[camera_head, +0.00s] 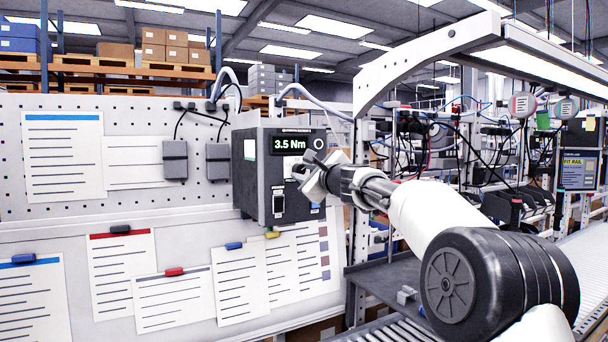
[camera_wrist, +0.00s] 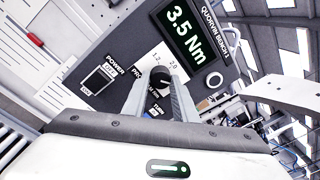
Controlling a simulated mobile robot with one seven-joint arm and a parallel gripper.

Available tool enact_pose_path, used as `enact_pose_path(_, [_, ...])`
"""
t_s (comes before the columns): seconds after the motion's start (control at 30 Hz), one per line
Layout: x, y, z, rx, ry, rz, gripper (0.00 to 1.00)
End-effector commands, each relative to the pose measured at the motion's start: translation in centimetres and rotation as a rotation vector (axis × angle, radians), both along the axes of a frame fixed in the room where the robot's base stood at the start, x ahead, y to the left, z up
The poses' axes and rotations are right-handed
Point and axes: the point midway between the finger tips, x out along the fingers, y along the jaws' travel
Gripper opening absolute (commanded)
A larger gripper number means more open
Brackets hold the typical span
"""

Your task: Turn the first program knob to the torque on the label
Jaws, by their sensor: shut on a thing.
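The grey controller box (camera_head: 262,180) hangs on the perforated panel. Its display (camera_head: 290,143) reads 3.5 Nm, and the same reading shows in the wrist view (camera_wrist: 186,33). My gripper (camera_head: 312,174) is at the right part of the box's front face. In the wrist view its two fingers (camera_wrist: 160,80) are shut on a dark round knob (camera_wrist: 159,75). The knob sits on a white scale plate where 1.2 and 2.0 can be read. My fingers cover part of the scale and lettering, and the knob's pointer is not clear. No label with a readable torque is visible.
A power switch (camera_wrist: 98,79) is left of the knob, and a round button (camera_wrist: 214,80) lies to its right. Paper sheets (camera_head: 240,283) are clipped below the box. A curved lamp arm (camera_head: 400,66) stands to the right, with cables and a conveyor beyond.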

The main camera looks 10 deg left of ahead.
Motion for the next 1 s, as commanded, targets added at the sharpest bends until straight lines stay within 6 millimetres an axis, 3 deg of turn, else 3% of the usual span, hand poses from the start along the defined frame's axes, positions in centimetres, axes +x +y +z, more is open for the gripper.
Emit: enact_pose_path(1.0, [0.10,-0.13,-0.23,-0.737,-0.500,0.001,0.03])
